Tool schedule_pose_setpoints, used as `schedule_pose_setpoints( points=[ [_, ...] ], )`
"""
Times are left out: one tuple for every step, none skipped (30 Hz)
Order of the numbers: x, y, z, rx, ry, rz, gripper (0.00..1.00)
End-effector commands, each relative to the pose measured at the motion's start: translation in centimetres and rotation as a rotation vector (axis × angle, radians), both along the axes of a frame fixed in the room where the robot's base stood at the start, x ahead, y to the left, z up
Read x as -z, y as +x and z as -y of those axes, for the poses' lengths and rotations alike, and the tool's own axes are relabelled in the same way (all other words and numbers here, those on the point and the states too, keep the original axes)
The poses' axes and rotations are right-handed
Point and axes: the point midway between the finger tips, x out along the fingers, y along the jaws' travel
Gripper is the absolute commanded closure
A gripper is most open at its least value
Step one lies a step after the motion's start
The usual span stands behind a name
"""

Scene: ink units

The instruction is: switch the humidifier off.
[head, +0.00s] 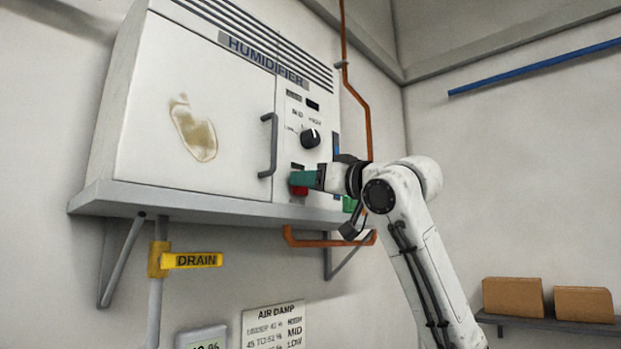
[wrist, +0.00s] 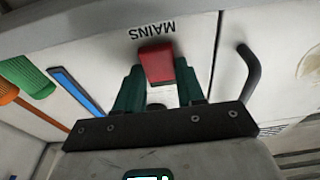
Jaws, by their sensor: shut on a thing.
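The humidifier (head: 195,100) is a large white cabinet on a wall shelf, with its name above the door. Its right-hand panel has a dark round knob (head: 310,138) with a small dark display above it. The red mains switch (head: 299,190) is low on that panel; in the wrist view the red switch (wrist: 156,64) sits by the upside-down word MAINS. My gripper (head: 304,179), with green fingers, is at the switch. In the wrist view my gripper (wrist: 158,80) has a finger on each side of the switch and is shut on it. The switch's position is hard to tell.
A grey door handle (head: 269,145) stands out left of the panel. The grey shelf (head: 190,202) runs below the cabinet. An orange pipe (head: 368,120) runs at the right. A yellow DRAIN lever (head: 192,260) and an AIR DAMP card (head: 274,325) are below. Boxes (head: 513,297) sit at far right.

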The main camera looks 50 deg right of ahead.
Motion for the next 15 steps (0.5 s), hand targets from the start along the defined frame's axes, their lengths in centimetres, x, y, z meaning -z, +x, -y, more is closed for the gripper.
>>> schedule_pose_setpoints(
  points=[
    [-0.34,-0.02,-0.04,0.000,0.000,-0.025,0.92],
    [-0.34,0.01,-0.01,0.001,0.000,-0.041,0.92],
    [-0.37,0.02,-0.01,0.000,-0.001,-0.059,0.92],
    [-0.39,0.02,-0.02,0.000,-0.001,-0.069,0.92],
    [-0.38,0.02,-0.02,0.000,-0.001,-0.078,0.92],
    [-0.36,0.00,0.00,0.000,-0.002,-0.087,0.92],
    [-0.37,0.00,0.01,0.000,-0.002,-0.091,0.92],
    [-0.37,0.00,0.01,0.000,-0.002,-0.093,0.92],
    [-0.37,-0.01,0.02,0.000,-0.002,-0.094,0.92],
    [-0.36,-0.01,0.02,0.000,-0.002,-0.095,0.92],
    [-0.36,-0.01,0.02,0.000,-0.002,-0.095,0.92],
    [-0.36,-0.01,0.02,0.000,-0.002,-0.094,0.92],
    [-0.36,-0.01,0.02,0.000,-0.002,-0.094,0.92],
    [-0.37,-0.01,0.02,0.000,-0.002,-0.094,0.92],
    [-0.37,-0.01,0.02,0.000,-0.002,-0.094,0.92]
  ],
)
